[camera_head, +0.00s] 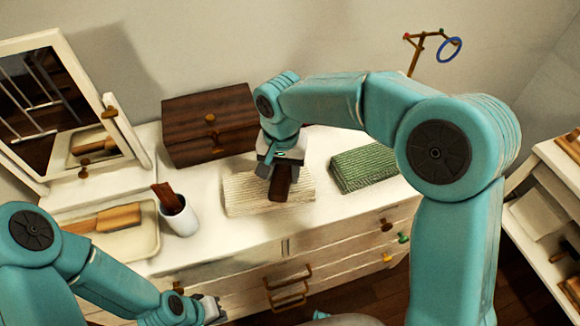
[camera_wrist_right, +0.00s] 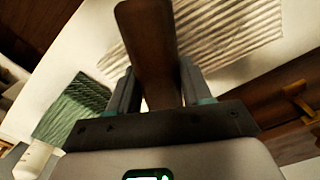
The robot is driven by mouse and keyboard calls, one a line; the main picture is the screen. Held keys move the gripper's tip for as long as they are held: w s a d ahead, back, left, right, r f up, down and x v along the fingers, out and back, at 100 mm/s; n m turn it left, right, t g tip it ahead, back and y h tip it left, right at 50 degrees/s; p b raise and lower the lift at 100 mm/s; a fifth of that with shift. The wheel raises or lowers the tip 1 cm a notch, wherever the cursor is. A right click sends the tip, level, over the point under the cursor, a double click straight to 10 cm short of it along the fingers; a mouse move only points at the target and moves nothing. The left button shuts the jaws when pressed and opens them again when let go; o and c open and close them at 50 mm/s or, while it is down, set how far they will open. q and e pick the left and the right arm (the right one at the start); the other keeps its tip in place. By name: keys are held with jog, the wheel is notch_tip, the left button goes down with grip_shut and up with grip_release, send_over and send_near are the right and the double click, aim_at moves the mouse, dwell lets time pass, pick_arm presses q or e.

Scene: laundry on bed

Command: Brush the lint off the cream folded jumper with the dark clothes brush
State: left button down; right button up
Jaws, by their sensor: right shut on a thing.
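The cream folded jumper (camera_head: 240,192) lies flat on the white dresser top, its ribbed knit also showing in the right wrist view (camera_wrist_right: 235,32). My right gripper (camera_head: 276,166) is over the jumper, shut on the dark brown clothes brush (camera_head: 281,186). In the right wrist view the brush (camera_wrist_right: 150,45) sits between the two fingers and points away from the palm. I cannot tell whether the brush touches the knit. No separate lint can be made out. My left gripper (camera_head: 213,308) is low at the dresser's front, far from the jumper, and its jaws are too small to read.
A green folded knit (camera_head: 365,167) lies right of the jumper. A dark wooden box (camera_head: 210,122) stands behind left. A white cup (camera_head: 180,217) with brown items and a tray (camera_head: 146,243) with a wooden brush (camera_head: 105,219) are left, near a mirror (camera_head: 60,100).

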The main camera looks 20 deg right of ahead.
aim_at(245, 187)
jog(key=shift+w+a+p, duration=0.1)
jog(key=shift+a+p, duration=0.25)
jog(key=shift+a, duration=3)
jog(key=shift+w+a+p, duration=0.15)
jog(key=shift+a+p, duration=0.5)
jog(key=shift+a, duration=1.05)
jog(key=shift+a+f, duration=0.1)
jog(key=shift+d+f+b, duration=0.1)
jog(key=shift+d+b, duration=0.25)
jog(key=shift+d, duration=0.45)
jog(key=shift+d+r+b, duration=0.15)
jog(key=shift+d+b, duration=0.05)
jog(key=shift+d, duration=1.2)
jog(key=shift+d+r+b, duration=0.1)
jog(key=shift+d+b, duration=0.1)
jog(key=shift+d, duration=1.2)
jog(key=shift+s+d+f+b, duration=0.1)
jog(key=shift+d+b, duration=0.1)
jog(key=shift+d, duration=0.5)
jog(key=shift+s+d+f+b, duration=0.1)
jog(key=shift+d+b, duration=0.05)
jog(key=shift+d, duration=0.55)
jog(key=shift+s+d+r, duration=0.15)
jog(key=shift+d, duration=1.85)
jog(key=shift+r, duration=0.1)
notch_tip(245, 187, up, 6)
jog(key=p, duration=0.4)
jog(key=shift+p, duration=0.3)
